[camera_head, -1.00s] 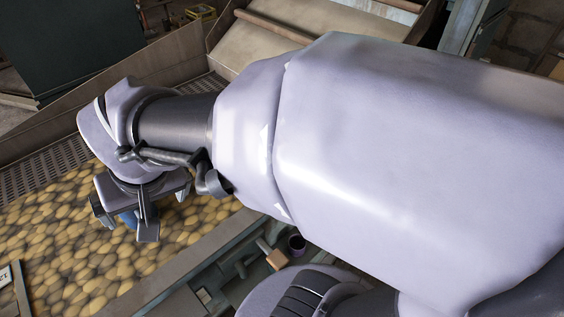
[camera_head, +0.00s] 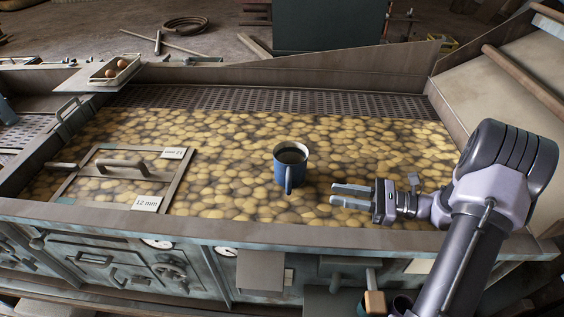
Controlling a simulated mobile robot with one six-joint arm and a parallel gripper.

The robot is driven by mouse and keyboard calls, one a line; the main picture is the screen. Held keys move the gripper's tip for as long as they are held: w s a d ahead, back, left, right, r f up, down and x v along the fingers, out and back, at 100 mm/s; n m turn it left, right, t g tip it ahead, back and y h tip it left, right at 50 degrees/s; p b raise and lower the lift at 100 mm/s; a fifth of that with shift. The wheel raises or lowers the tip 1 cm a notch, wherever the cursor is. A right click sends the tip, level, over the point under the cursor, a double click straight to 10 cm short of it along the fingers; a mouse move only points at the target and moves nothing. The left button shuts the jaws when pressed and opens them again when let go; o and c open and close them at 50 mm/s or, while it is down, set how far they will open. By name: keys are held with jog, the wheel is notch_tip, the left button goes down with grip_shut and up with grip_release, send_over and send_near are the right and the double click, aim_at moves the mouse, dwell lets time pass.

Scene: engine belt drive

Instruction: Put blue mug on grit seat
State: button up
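The blue mug (camera_head: 292,168) stands upright on the bed of yellow-brown stones, with dark contents or a dark inside and its handle toward me. My gripper (camera_head: 337,195) is just right of the mug, low over the stones and apart from it. Its fingers point left with a gap between them, and nothing is held. No spot is clearly marked as the grit seat. A framed hatch (camera_head: 103,158) with a bar handle lies left on the bed. It bears a "12 mm" label (camera_head: 147,203) and a second small label (camera_head: 174,153) that is hard to read.
A metal rim (camera_head: 250,232) bounds the stone bed (camera_head: 235,200) in front, with a perforated strip (camera_head: 270,102) behind. A small tray (camera_head: 115,70) with round brown things stands at the back left. A sloped chute (camera_head: 500,85) rises at the right. The stones around the mug are clear.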

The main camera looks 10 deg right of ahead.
aim_at(290, 171)
jog(key=shift+w+d+f+m+t, duration=0.2)
jog(key=shift+f+m+t, duration=0.1)
jog(key=shift+f+t, duration=0.1)
jog(key=x, duration=0.5)
jog(key=b+x, duration=0.1)
jog(key=x, duration=1.1)
jog(key=shift+s+a+r+b, duration=0.15)
jog(key=shift+a+r+b, duration=0.1)
jog(key=shift+b, duration=0.1)
jog(key=shift+d, duration=0.1)
grip_shut()
